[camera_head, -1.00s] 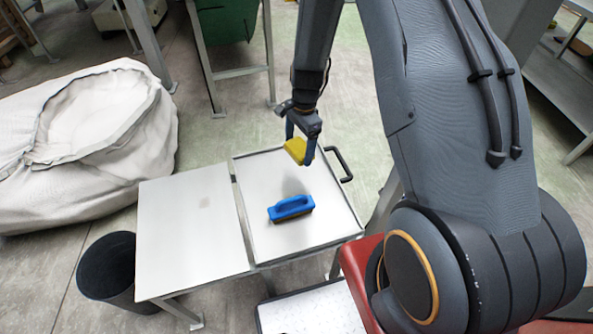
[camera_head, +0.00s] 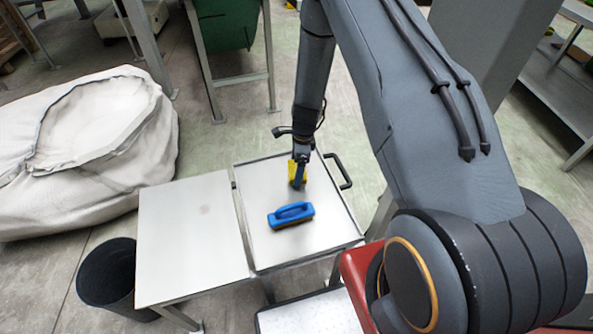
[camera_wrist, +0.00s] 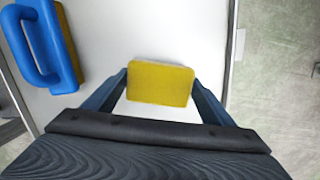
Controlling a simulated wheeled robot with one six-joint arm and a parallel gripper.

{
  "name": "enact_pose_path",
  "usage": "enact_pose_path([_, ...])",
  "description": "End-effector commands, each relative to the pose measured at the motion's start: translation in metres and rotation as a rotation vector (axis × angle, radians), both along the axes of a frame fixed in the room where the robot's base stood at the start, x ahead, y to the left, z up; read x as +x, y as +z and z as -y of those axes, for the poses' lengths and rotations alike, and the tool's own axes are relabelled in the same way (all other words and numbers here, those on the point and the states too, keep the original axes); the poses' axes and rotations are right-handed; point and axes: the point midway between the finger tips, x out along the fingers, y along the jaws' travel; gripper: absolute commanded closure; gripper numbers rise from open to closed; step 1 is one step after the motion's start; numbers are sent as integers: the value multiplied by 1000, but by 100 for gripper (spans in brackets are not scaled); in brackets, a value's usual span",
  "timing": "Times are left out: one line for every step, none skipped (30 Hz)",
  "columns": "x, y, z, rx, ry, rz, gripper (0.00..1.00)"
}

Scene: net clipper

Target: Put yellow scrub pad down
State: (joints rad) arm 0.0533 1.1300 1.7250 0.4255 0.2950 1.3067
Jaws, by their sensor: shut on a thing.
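The yellow scrub pad (camera_wrist: 160,83) is between the two blue fingers of my gripper (camera_wrist: 160,100) in the wrist view. In the head view the yellow scrub pad (camera_head: 293,172) shows at the tip of my gripper (camera_head: 298,178), partly hidden by a finger. My gripper is shut on it, over the back part of the right tray top (camera_head: 262,178). I cannot tell whether the pad touches the surface. A blue-handled brush (camera_head: 291,215) lies in front of it on the same surface and shows at the upper left in the wrist view (camera_wrist: 40,50).
The left table top (camera_head: 190,235) is bare. A black bin (camera_head: 108,275) stands at its left, with a large white sack (camera_head: 80,150) behind. A black handle (camera_head: 341,168) sticks out at the tray's right edge.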

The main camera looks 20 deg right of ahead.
Motion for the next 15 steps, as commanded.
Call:
enact_pose_path([-1, -7, 0, 0, -1, -2, 44])
enact_pose_path([-1, -9, 0, 0, 0, -1, 44])
enact_pose_path([0, -13, 0, 0, 0, 0, 44])
enact_pose_path([0, -14, 0, -1, 0, 0, 44])
enact_pose_path([0, -15, 0, 0, 0, 1, 44])
enact_pose_path([0, -16, 0, 0, 1, 1, 44])
enact_pose_path([0, -16, 0, 0, 1, 2, 44])
enact_pose_path([0, -16, 0, 0, 1, 2, 44])
enact_pose_path([0, -16, 0, 0, 1, 1, 44])
enact_pose_path([0, -16, 0, 0, 1, 1, 44])
enact_pose_path([0, -15, 0, 0, 1, 1, 44])
enact_pose_path([0, -16, 0, 0, 1, 1, 44])
enact_pose_path([0, -16, 0, 0, 1, 1, 44])
enact_pose_path([0, -17, 0, 0, 1, 1, 44])
enact_pose_path([0, -18, 0, 0, 1, 1, 44])
